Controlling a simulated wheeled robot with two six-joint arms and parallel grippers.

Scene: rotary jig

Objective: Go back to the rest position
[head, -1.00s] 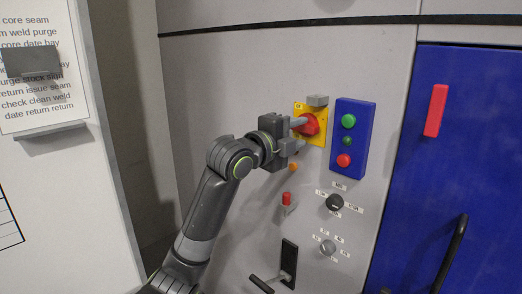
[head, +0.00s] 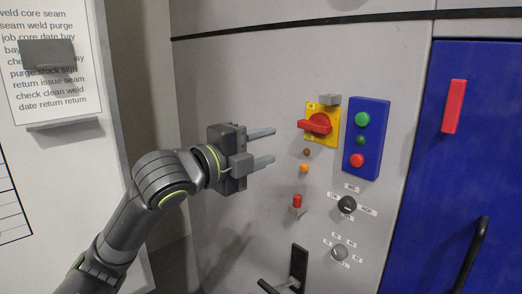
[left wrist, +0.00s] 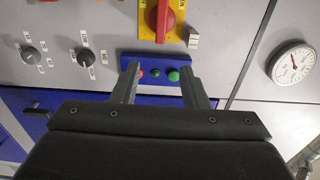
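My left gripper (head: 262,147) is open and empty in the head view, in front of the grey cabinet panel and left of the red rotary switch (head: 316,124). The switch sits on a yellow plate, and clear space shows between it and my fingertips. In the left wrist view, my left gripper (left wrist: 158,72) shows two spread fingers with nothing between them but the blue button box behind. The red switch (left wrist: 160,18) is at the top of that view. My right gripper is in neither view.
A blue button box (head: 378,107) holds green and red buttons. Below are a red-tipped toggle (head: 297,202), a black knob (head: 347,204), a grey knob (head: 339,252) and a black lever (head: 298,265). A blue door (head: 460,170) is at right, a whiteboard (head: 50,190) at left. A gauge (left wrist: 292,63) shows in the wrist view.

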